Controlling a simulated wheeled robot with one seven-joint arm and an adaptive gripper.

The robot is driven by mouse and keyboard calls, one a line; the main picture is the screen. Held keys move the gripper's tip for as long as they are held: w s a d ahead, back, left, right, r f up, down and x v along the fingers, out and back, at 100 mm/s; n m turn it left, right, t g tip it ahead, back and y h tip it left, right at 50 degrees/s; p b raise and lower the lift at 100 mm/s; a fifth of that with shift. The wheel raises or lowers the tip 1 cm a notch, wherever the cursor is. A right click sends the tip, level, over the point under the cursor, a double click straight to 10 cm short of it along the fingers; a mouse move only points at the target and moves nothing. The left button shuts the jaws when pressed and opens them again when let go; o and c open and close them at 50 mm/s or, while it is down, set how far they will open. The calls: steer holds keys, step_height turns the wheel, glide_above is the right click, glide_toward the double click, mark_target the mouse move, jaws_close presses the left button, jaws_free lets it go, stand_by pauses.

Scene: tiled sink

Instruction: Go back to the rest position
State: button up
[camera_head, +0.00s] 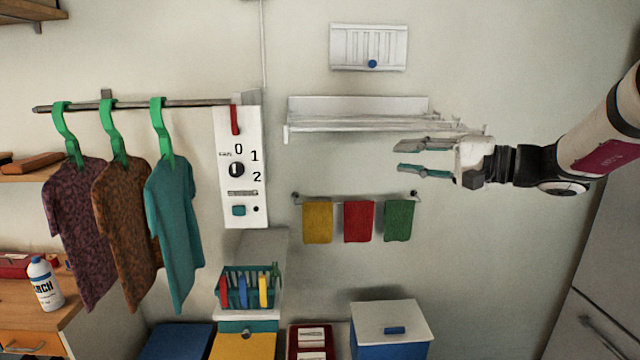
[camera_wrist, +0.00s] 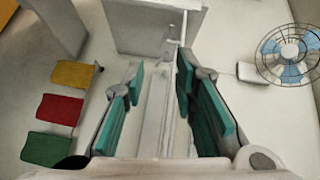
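My gripper (camera_head: 400,157) is in the right half of the head view, in front of the wall and pointing left. Its two teal-padded fingers are apart, with nothing visible held between them. It is just below the right end of the white wall rack (camera_head: 355,106) and above the rail of cloths. In the wrist view, my gripper (camera_wrist: 160,95) also shows both fingers spread, with the white rack (camera_wrist: 157,110) beyond and between them. My arm reaches in from the right edge of the head view.
Yellow (camera_head: 317,222), red (camera_head: 358,221) and green (camera_head: 398,220) cloths hang below my gripper. Three shirts (camera_head: 175,225) hang at the left beside a white control panel (camera_head: 240,166). A blue box with a white lid (camera_head: 391,322) stands below. A fan (camera_wrist: 289,56) shows in the wrist view.

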steer(key=s+a+f+n+g+h, duration=0.1)
steer(key=s+a+f+g+h, duration=0.2)
steer(key=s+a, duration=0.35)
steer(key=s+a+f+n+g+h, duration=0.2)
steer(key=s+a+f+g, duration=0.1)
steer(key=s, duration=0.7)
steer(key=s+d+f+n+h, duration=0.1)
steer(key=s+d+f+h, duration=0.1)
steer(key=s, duration=0.3)
steer(key=s+d+f+h, duration=0.2)
steer(key=s+d+h, duration=0.1)
steer(key=s+h, duration=0.1)
steer(key=s+d+f+n+t+h, duration=0.1)
steer(key=s+d+f+h, duration=0.1)
steer(key=s, duration=0.4)
steer(key=shift+d+n+h, duration=0.3)
steer(key=shift+d+h, duration=0.1)
steer(key=shift+d, duration=0.35)
steer(key=shift+c, duration=0.2)
